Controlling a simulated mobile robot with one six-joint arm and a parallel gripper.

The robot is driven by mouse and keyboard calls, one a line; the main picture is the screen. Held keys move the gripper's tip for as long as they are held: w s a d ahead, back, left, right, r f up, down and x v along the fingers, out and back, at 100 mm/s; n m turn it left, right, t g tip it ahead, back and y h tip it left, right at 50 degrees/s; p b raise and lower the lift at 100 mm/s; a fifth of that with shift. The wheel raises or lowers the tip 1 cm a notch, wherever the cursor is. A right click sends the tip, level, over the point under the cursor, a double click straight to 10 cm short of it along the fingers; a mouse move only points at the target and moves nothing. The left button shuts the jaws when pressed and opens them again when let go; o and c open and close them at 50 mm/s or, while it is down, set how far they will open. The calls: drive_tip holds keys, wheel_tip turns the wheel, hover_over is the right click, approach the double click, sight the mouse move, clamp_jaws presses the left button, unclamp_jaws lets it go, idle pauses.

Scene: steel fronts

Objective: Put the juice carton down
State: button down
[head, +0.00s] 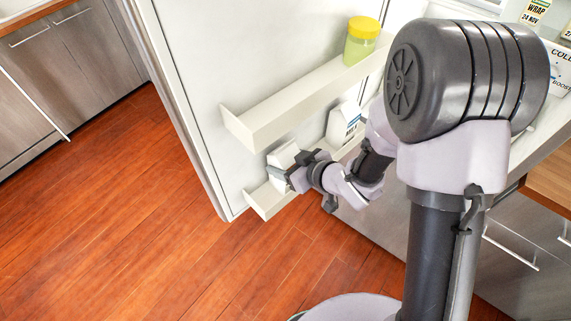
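A white carton (283,154), which I take to be the juice carton, is at the left end of the lower door shelf (268,201). My gripper (290,170) is at this carton, with its dark fingers against it, and looks shut on it. The fingers and wrist cover part of the carton. Its base is hidden, so I cannot tell whether it touches the shelf floor. A second white carton (343,122) with a dark blue label stands further right on the same shelf, partly behind my arm.
The open fridge door (215,80) carries an upper shelf (285,105) close above my gripper. A jar (359,45) with a yellow lid stands on it. Labelled packages (536,12) are at the upper right. The wooden floor (130,220) is clear.

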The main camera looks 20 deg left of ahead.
drive_tip(key=shift+s+r, duration=0.1)
drive_tip(key=shift+c, duration=1.8)
unclamp_jaws()
drive_tip(key=p+v, duration=1.2)
